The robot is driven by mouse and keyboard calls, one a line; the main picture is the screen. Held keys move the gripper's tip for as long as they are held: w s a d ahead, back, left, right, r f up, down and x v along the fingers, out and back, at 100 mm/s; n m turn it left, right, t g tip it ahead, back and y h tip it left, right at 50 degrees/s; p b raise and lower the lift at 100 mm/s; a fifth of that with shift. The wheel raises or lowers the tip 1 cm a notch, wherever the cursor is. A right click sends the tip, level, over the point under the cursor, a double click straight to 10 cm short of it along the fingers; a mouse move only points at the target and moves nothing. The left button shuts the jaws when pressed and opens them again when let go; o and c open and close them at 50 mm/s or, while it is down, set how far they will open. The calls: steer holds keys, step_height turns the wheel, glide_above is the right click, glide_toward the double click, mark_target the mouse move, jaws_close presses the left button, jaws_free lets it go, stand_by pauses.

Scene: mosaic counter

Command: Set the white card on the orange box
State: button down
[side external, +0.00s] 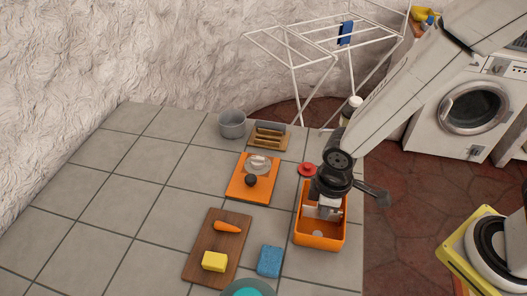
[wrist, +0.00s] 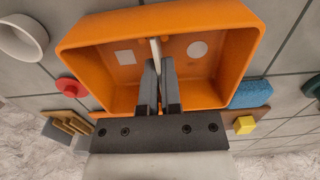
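The orange box (side external: 334,243) is an open-topped bin on the tiled counter; its wall and floor fill much of the wrist view (wrist: 95,85). My gripper (side external: 328,212) points down into it; in the wrist view its two dark fingers (wrist: 160,65) are close together. A thin pale piece, seen edge-on between the fingertips, looks like the white card (wrist: 155,48). Its lower edge is hard to see, so I cannot tell whether it touches the box. A flat white square (wrist: 125,57) and a white round patch (wrist: 197,49) also show inside the box.
Left of the box are an orange board (side external: 240,189) with a dark ball and a clear item, a wooden board (side external: 202,250) with a carrot and yellow block, and a blue sponge (side external: 270,261). A red item (side external: 307,169) and grey bowl (side external: 232,125) stand behind. The left counter is clear.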

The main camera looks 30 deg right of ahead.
stand_by(0.3)
steer(key=c, duration=0.7)
jaws_free()
steer(key=shift+c, duration=0.2)
steer(key=shift+r, duration=3.45)
steer(key=shift+d, duration=0.1)
steer(key=w+d+r+m+t, duration=0.1)
steer(key=d+m+t, duration=0.1)
steer(key=d+m, duration=0.7)
steer(key=d, duration=0.7)
steer(key=shift+r+t, duration=0.15)
steer(key=shift+t, duration=0.15)
